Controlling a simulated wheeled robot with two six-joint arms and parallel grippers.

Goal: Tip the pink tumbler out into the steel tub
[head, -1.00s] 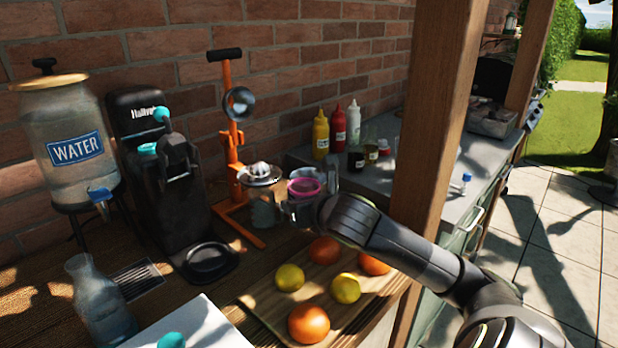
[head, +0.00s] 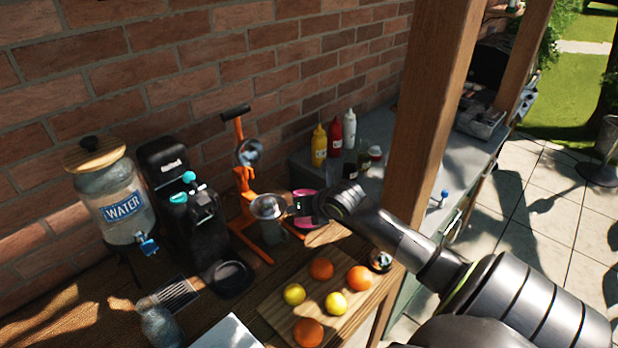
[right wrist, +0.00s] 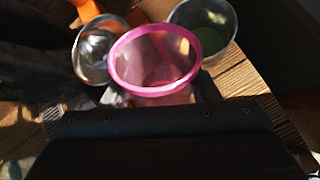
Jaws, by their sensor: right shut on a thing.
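The pink tumbler (right wrist: 168,92) is in my right gripper, with its bright pink rim open towards the camera in the right wrist view. In the head view the tumbler (head: 304,193) is mostly hidden by my right gripper (head: 299,207), which is shut on it. I cannot tell what the tumbler holds. A round steel vessel with a greenish inside, which looks like the steel tub (right wrist: 229,36), stands just beyond the tumbler at the right in the wrist view. I cannot make out the tub clearly in the head view. My left gripper is not in view.
The orange juice press (head: 243,180) stands close by, with a shiny steel cup (head: 268,205) beside my gripper. A cutting board (head: 270,309) with oranges and lemons lies in front. A wooden post (head: 428,130) rises at the right, behind my arm. Sauce bottles (head: 335,132) stand behind.

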